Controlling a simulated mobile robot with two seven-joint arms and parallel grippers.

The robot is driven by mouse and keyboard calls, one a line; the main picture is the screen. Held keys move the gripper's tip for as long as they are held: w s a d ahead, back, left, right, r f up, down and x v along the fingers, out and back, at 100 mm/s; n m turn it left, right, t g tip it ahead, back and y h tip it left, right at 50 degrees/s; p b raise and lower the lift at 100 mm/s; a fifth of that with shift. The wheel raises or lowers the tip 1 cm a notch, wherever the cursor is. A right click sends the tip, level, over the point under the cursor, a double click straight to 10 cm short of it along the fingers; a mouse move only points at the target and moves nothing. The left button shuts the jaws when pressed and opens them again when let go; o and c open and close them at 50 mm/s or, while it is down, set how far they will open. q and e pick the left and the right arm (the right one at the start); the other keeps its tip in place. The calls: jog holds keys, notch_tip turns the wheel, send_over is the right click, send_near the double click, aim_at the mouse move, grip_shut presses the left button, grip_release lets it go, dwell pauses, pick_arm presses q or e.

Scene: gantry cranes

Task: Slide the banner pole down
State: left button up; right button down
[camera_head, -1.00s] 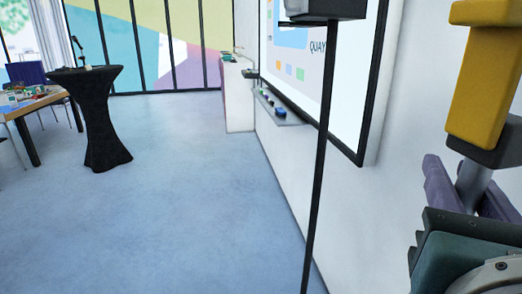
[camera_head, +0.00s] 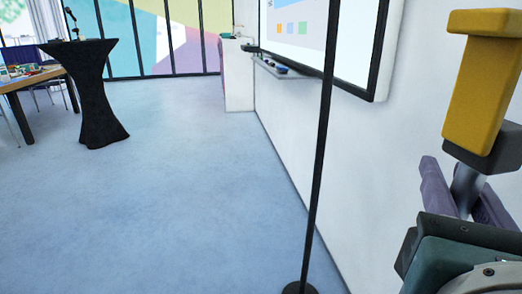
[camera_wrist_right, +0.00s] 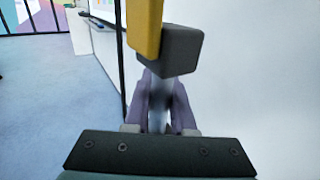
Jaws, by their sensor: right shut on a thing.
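A thin black pole (camera_head: 319,150), which I take to be the banner pole, stands nearly upright in the middle right of the head view. Its round black base (camera_head: 300,288) is on the floor, and its top is out of frame. The pole also shows in the right wrist view (camera_wrist_right: 119,50). My right gripper (camera_head: 465,192), with purple fingers, is shut on the metal shank of a yellow and dark grey tool (camera_head: 480,85). The yellow part of this tool (camera_wrist_right: 144,25) tops the right wrist view. The gripper is right of the pole, apart from it. My left gripper is not in view.
A wall-mounted whiteboard (camera_head: 357,60) with a pen ledge (camera_head: 278,68) is behind the pole. A black-draped high table (camera_head: 92,100) and a wooden table (camera_head: 32,80) with items stand at the left. The blue floor between is clear.

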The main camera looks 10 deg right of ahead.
jog(key=shift+f, duration=0.1)
jog(key=c, duration=0.8)
grip_release()
jog(key=shift+o, duration=0.2)
jog(key=shift+a, duration=0.1)
